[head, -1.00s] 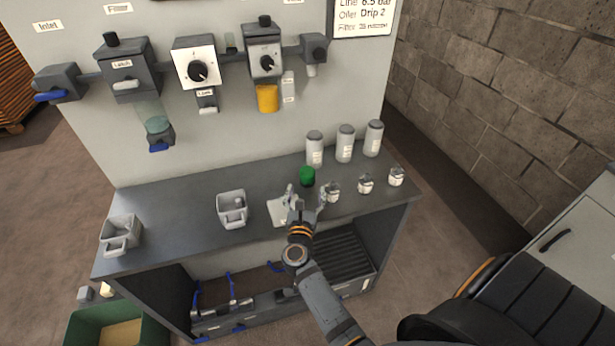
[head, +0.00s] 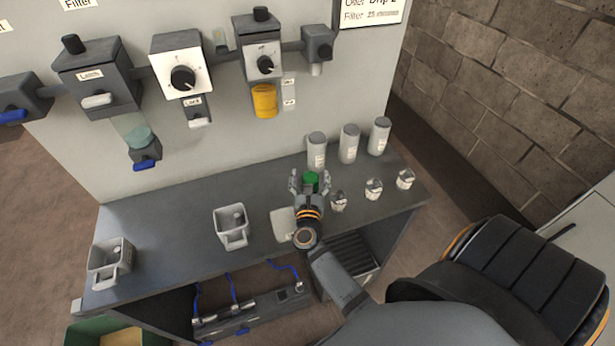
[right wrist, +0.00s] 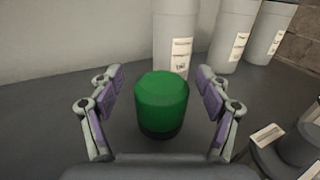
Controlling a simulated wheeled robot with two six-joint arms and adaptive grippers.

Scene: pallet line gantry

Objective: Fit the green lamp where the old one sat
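The green lamp (head: 311,180) stands upright on the grey bench top, in front of the left grey canister. In the right wrist view the lamp (right wrist: 163,100) is a green domed cylinder with a dark base, midway between the fingers. My right gripper (head: 309,184) is open, with a finger on each side of the lamp; in the wrist view its purple-padded fingers (right wrist: 160,92) show gaps to the lamp on both sides. My left gripper is out of view.
Several grey canisters (head: 348,144) stand behind and to the right of the lamp, with small white-and-grey fittings (head: 373,189) in front. A grey bin (head: 231,229) and a white pad (head: 282,223) lie left. A yellow-bowled unit (head: 264,102) hangs on the wall. The bench's back left is clear.

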